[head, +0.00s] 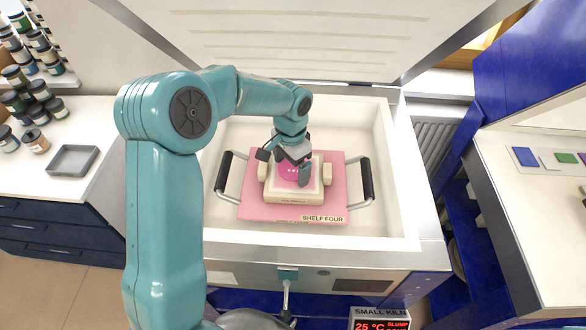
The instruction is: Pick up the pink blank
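The pink blank (287,172) is a round, bright pink piece on a cream mould (295,197) inside the open kiln. The mould stands on a pink shelf (255,211) with a "SHELF FOUR" label. My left gripper (301,177) points down over the blank, with a finger in front of its right side. The gripper hides part of the blank. I cannot tell whether the fingers are open or touching it. My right gripper is not in view.
The shelf has a dark handle on its left (223,172) and right (367,178). Kiln walls (400,180) surround it, with the raised lid (290,35) behind. A grey tray (73,160) and jars (36,141) stand left. Coloured pieces (524,156) lie on the right bench.

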